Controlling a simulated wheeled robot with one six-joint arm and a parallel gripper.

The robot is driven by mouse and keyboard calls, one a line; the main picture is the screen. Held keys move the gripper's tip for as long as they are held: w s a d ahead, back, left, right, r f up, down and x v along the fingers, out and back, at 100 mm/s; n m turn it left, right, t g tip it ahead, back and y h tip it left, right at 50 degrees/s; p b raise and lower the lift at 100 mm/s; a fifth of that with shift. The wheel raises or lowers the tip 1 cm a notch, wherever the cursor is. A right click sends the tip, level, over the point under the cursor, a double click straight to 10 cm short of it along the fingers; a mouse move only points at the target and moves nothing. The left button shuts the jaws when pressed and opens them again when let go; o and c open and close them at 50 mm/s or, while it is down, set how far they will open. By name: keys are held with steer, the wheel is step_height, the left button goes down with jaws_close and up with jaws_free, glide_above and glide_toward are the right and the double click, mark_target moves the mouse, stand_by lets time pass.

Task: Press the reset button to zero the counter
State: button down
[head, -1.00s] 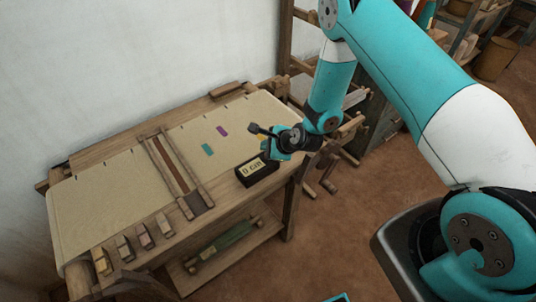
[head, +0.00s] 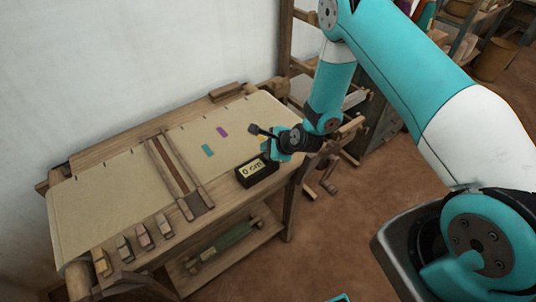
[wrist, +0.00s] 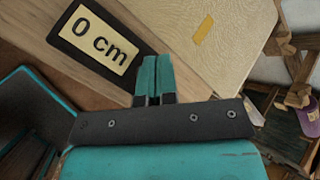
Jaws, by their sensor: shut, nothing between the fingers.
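The counter (head: 257,174) is a black box with a cream display that reads "0 cm". It sits at the near right corner of the loom's wooden top. The counter also shows at the upper left in the wrist view (wrist: 97,41). My gripper (head: 269,155) is at the counter's back right end in the head view. In the wrist view its teal fingers (wrist: 154,62) are shut together with nothing between them, just right of the display. I cannot make out the reset button; the fingers may hide it. Whether they touch the counter is unclear.
The loom (head: 95,205) carries cream cloth with a teal patch (head: 208,150) and a purple patch (head: 222,131). A wooden beater (head: 178,175) crosses it. Several small wooden blocks (head: 143,238) line the near left edge. A green roll (head: 228,238) lies on the lower shelf.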

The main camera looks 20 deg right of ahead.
steer(key=shift+f, duration=0.1)
stand_by(0.6)
steer(key=shift+f+b, duration=0.35)
steer(key=shift+b, duration=0.05)
steer(key=shift+f+b, duration=0.45)
steer(key=shift+f, duration=0.1)
stand_by(0.5)
steer(key=shift+r, duration=0.15)
steer(key=shift+r+p, duration=0.7)
steer(key=shift+r, duration=0.1)
steer(key=shift+r+p, duration=1.9)
steer(key=shift+r, duration=0.7)
steer(key=shift+f, duration=0.1)
